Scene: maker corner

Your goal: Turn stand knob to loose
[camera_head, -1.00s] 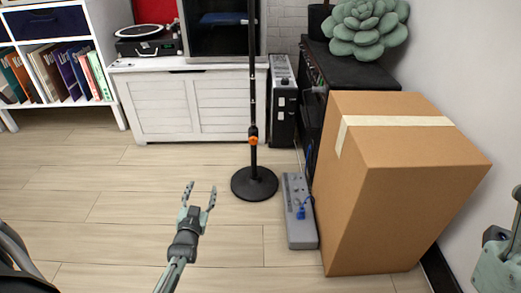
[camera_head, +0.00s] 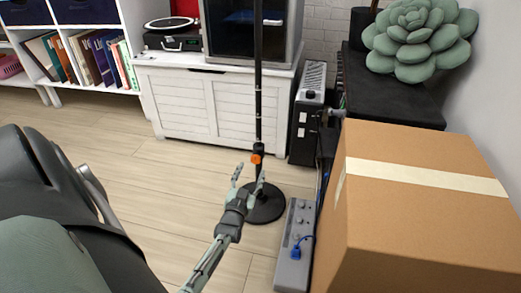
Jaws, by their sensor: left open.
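A black stand with a round base (camera_head: 268,208) and an upright pole (camera_head: 258,90) stands on the floor near the middle of the head view. Its orange knob (camera_head: 257,158) sits low on the pole at a black collar. My left gripper (camera_head: 248,178) is open, its two fingers pointing up, just below and to the left of the knob in the picture. It overlaps the base's left part, and I see nothing between its fingers. Whether a finger touches the pole or knob cannot be told. My right gripper is out of view.
A grey pedalboard (camera_head: 290,262) with a blue plug lies right of the base. A large cardboard box (camera_head: 420,220) fills the right front. A white chest (camera_head: 185,105) and a black amplifier-like case (camera_head: 302,130) stand behind. Open wooden floor (camera_head: 130,165) lies to the left.

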